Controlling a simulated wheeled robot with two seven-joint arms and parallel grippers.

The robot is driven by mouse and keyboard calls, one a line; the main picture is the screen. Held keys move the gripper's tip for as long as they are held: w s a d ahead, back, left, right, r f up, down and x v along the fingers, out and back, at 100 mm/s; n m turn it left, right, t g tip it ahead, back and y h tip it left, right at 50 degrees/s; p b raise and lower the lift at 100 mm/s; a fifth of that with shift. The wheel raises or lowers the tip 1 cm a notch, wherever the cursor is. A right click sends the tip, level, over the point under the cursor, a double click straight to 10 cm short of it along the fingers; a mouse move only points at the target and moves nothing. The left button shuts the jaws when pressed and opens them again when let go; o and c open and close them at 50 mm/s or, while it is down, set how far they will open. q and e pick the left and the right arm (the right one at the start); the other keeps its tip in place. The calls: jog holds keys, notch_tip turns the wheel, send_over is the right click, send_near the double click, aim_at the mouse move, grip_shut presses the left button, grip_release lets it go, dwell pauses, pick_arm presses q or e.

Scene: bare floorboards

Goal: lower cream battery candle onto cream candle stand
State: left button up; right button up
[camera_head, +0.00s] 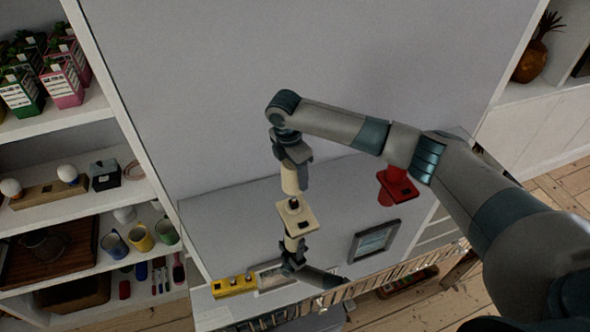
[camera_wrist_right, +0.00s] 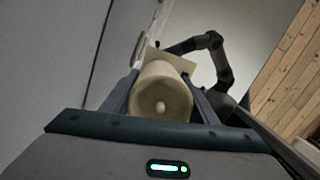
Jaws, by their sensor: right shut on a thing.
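The cream battery candle (camera_head: 290,179) is an upright cylinder hanging from my right gripper (camera_head: 292,160). In the right wrist view the candle (camera_wrist_right: 161,92) fills the space between the fingers, its end with a small nub facing the camera. The cream candle stand (camera_head: 308,217) has a square plate with dark marks and sits on the grey top just below the candle. Part of it shows behind the candle in the right wrist view (camera_wrist_right: 179,62). The candle appears slightly above the stand; I cannot tell whether they touch. My left gripper is not in view.
The glossy grey top (camera_head: 240,220) mirrors my arm and candle below the stand. A red stand (camera_head: 398,185) and a picture frame (camera_head: 374,240) are to the right. A yellow level (camera_head: 234,287) lies near the front left. Loaded shelves (camera_head: 140,210) stand at left.

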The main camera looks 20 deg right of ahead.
jog(key=shift+f+b, duration=0.4)
jog(key=shift+f, duration=1.1)
jog(key=shift+p, duration=0.8)
jog(key=shift+f, duration=0.1)
dwell(0.6)
jog(key=shift+f+b, duration=1.05)
jog(key=shift+f, duration=1.35)
jog(key=shift+p, duration=0.65)
jog(key=shift+f+b, duration=0.55)
jog(key=shift+f, duration=0.8)
dwell(0.6)
